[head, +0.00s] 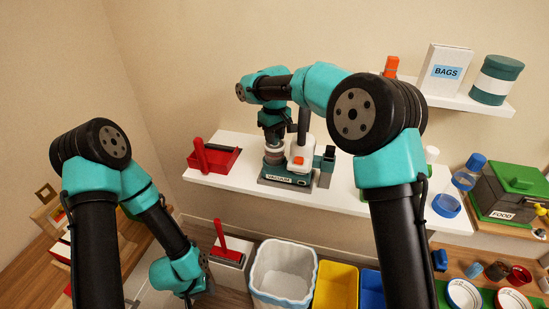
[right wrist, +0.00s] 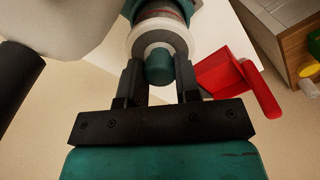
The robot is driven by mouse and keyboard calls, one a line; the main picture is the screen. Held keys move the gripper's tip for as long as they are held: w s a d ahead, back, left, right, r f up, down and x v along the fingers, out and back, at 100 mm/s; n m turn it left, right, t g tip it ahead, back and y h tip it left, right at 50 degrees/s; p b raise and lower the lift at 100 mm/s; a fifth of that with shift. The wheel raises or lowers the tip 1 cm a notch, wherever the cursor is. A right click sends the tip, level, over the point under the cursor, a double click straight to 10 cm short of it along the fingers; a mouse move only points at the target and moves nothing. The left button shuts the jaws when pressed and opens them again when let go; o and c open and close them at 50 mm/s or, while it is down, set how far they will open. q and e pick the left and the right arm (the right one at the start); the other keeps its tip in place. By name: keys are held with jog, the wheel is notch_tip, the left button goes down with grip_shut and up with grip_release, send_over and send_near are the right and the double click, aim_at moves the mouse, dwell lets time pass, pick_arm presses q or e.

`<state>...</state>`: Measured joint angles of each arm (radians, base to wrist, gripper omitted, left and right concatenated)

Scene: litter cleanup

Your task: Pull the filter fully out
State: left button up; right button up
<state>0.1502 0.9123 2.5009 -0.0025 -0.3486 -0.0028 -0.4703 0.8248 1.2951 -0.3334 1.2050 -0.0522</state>
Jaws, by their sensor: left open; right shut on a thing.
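The vacuum (head: 290,180), with a teal base and a white body, stands on the white shelf. The filter (head: 274,154) is a pale, banded cylinder at the vacuum's left side. In the right wrist view the filter (right wrist: 160,38) shows a pale ring with a teal knob (right wrist: 159,68) at its near end. My right gripper (right wrist: 159,75) is shut on this knob, one black finger on each side. The filter's far end meets a teal housing; how deep it sits is hard to tell. My left gripper (head: 205,268) is low at the left, away from the vacuum, its fingers barely visible.
A red dustpan (head: 222,162) lies on the shelf left of the vacuum. Below are a white-lined bin (head: 283,272), a yellow bin (head: 335,287) and a blue bin (head: 371,288). A blue-capped bottle (head: 466,175) and green-lidded food box (head: 510,190) stand at the right.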

grip_shut()
jog(key=shift+r, duration=1)
dwell(0.9)
jog(key=shift+r, duration=1.8)
